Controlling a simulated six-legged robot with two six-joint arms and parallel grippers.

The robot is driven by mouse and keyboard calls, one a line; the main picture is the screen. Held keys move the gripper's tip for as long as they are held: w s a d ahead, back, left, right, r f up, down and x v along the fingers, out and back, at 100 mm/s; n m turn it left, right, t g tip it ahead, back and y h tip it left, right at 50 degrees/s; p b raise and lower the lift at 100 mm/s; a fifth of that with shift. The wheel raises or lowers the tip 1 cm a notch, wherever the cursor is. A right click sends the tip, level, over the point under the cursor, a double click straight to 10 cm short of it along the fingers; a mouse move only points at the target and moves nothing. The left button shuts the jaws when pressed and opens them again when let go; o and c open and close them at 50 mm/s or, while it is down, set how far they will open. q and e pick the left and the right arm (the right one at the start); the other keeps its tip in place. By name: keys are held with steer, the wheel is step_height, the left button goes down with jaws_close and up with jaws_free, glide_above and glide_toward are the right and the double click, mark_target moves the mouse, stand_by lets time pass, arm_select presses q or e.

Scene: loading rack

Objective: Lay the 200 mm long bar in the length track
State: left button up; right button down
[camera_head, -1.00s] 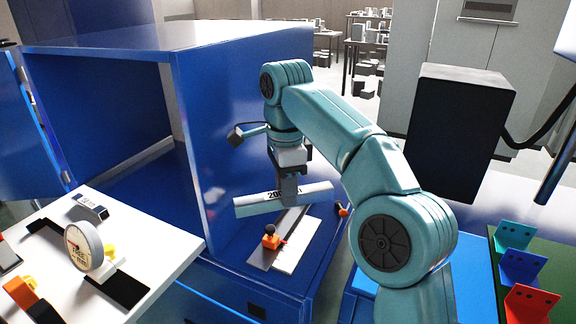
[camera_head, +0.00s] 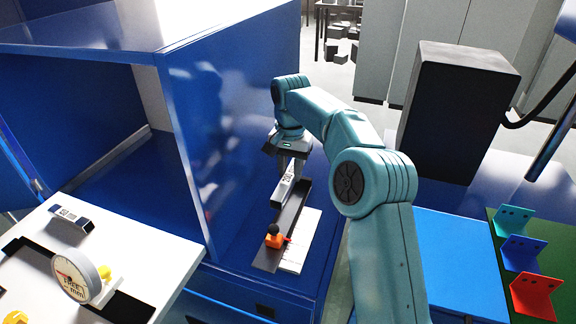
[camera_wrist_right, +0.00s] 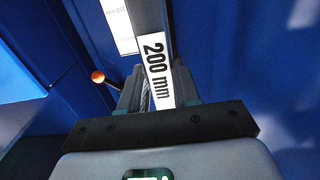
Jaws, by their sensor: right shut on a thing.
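The 200 mm bar (camera_head: 287,188) is light grey with a black-printed label. My right gripper (camera_head: 291,168) is shut on it. In the right wrist view the bar (camera_wrist_right: 157,68) runs between the fingers (camera_wrist_right: 155,95), its "200 mm" label facing the camera. The length track (camera_head: 291,226) is a dark strip with a white scale plate beside it and an orange stop with a black knob near its front end. The bar is roughly in line with the track, over its far part; whether it touches cannot be told. My left gripper is not in view.
A blue cabinet wall (camera_head: 222,150) stands close left of the track. A white table (camera_head: 185,245) at the left carries a dial gauge (camera_head: 76,276) and a small labelled block (camera_head: 72,218). Coloured brackets (camera_head: 524,252) sit at the right. A black box (camera_head: 458,110) stands behind.

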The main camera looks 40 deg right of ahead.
steer(key=shift+s+a, duration=0.15)
steer(key=shift+f+b, duration=0.5)
steer(key=shift+f, duration=0.2)
steer(key=shift+f+b, duration=0.65)
steer(key=shift+f, duration=0.2)
step_height(320, 180, down, 2)
steer(key=shift+f+b, duration=0.1)
steer(key=shift+b, duration=0.55)
steer(key=shift+f+b, duration=0.4)
steer(key=shift+f, duration=0.3)
steer(key=shift+f+b, duration=0.9)
steer(key=shift+f, duration=0.9)
